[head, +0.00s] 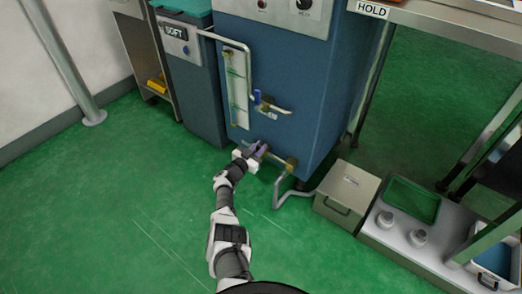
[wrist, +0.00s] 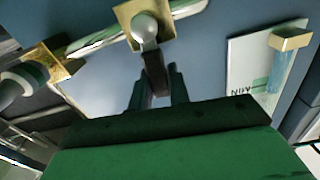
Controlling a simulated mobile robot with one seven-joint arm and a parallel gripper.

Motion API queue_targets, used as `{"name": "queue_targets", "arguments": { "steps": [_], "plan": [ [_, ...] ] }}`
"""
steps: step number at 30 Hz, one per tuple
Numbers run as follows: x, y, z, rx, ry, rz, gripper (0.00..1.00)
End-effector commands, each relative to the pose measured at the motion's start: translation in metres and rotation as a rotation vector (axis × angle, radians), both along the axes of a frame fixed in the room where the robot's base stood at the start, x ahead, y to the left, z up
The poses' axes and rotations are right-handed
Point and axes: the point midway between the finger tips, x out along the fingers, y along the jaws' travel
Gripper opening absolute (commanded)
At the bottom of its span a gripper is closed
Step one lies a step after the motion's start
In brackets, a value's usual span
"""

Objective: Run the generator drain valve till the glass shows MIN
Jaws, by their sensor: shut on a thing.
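The blue generator cabinet (head: 285,75) carries a tall sight glass (head: 237,88) on a pale plate. In the wrist view the plate's MIN mark (wrist: 243,90) appears upside down, beside blue water in the tube (wrist: 276,72). The water's surface is not visible there, and the level is too small to read in the head view. My gripper (head: 258,149) is low at the cabinet front. In the wrist view my gripper (wrist: 158,88) is shut on the dark drain valve lever (wrist: 157,72), below the valve's round silver hub (wrist: 145,27). The lever's far end is hidden by my gripper.
A brass fitting (head: 291,163) leads to a grey drain hose (head: 281,192) running toward a beige box (head: 347,195). A blue-handled valve (head: 257,97) with a pipe sits above my gripper. A low bench (head: 400,235) stands right. Green floor is clear at left.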

Motion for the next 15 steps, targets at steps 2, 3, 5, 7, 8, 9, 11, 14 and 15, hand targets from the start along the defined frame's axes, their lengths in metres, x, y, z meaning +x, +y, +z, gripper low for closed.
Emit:
{"name": "queue_targets", "arguments": {
  "steps": [2,3,5,7,8,9,11,14,15],
  "plan": [
    [0.0011,0.0022,-0.0011,-0.027,0.021,0.001,0.0],
    [0.0015,0.0027,-0.001,-0.039,0.03,0.001,0.0],
    [0.0021,0.0035,-0.0008,-0.055,0.041,0.001,0.0],
    [0.0027,0.0043,-0.0005,-0.068,0.051,0.001,0.0],
    [0.0029,0.0045,-0.0005,-0.073,0.054,0.001,0.0],
    [0.0031,0.0048,-0.0004,-0.078,0.058,0.001,0.0],
    [0.0033,0.0051,-0.0004,-0.083,0.061,0.001,0.0],
    [0.0034,0.0054,-0.0002,-0.087,0.064,0.001,0.0],
    [0.0034,0.0054,-0.0002,-0.088,0.065,0.001,0.0]
  ]
}}
